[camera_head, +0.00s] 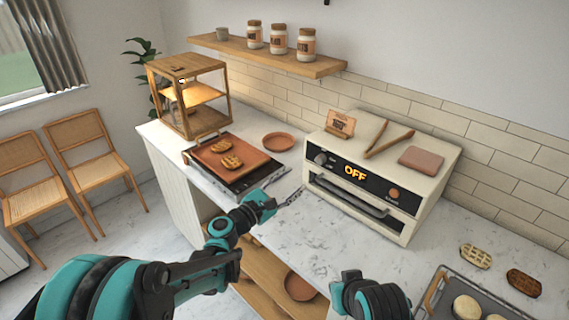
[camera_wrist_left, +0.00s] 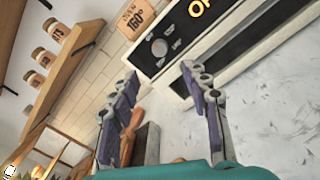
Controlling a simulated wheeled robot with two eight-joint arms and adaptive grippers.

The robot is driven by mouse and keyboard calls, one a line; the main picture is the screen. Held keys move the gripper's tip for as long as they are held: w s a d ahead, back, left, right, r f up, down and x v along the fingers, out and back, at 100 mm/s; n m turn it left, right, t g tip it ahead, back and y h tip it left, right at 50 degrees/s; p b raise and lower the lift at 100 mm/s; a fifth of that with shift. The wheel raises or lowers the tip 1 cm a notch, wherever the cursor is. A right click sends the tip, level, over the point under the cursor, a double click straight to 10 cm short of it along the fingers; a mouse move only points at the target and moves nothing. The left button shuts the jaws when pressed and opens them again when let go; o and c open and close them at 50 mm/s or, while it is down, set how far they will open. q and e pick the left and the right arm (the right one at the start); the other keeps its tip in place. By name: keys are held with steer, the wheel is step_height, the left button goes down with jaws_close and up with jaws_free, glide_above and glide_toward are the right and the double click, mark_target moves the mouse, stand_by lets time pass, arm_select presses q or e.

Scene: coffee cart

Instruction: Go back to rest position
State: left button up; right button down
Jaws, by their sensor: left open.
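My left gripper (camera_head: 291,196) is open and empty, held above the counter just in front of the oven's left side. Its two spread fingers show in the left wrist view (camera_wrist_left: 160,85) with nothing between them. My right arm (camera_head: 370,298) shows at the bottom of the head view, over the counter's front edge. Its fingers cannot be made out there.
The cream oven (camera_head: 380,170), its display reading OFF, stands close to the left gripper. A grill (camera_head: 240,184) with waffles is to its left. A baking tray (camera_head: 450,275) lies at the lower right, near loose waffles (camera_head: 476,256). The counter before the oven is clear.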

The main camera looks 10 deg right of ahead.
arm_select(q)
steer(key=s+a+f+m+g+y, duration=0.2)
steer(key=s+a+f+m+y, duration=0.2)
steer(key=s+a, duration=1)
steer(key=s+a+f+m+g+y, duration=0.2)
steer(key=s+a+f+m+y, duration=0.2)
steer(key=s+a+m+y, duration=0.6)
steer(key=s+a+m, duration=0.4)
steer(key=a+m, duration=0.1)
steer(key=shift+s+f+g, duration=0.2)
steer(key=shift+s+g, duration=0.1)
steer(key=shift+s, duration=0.05)
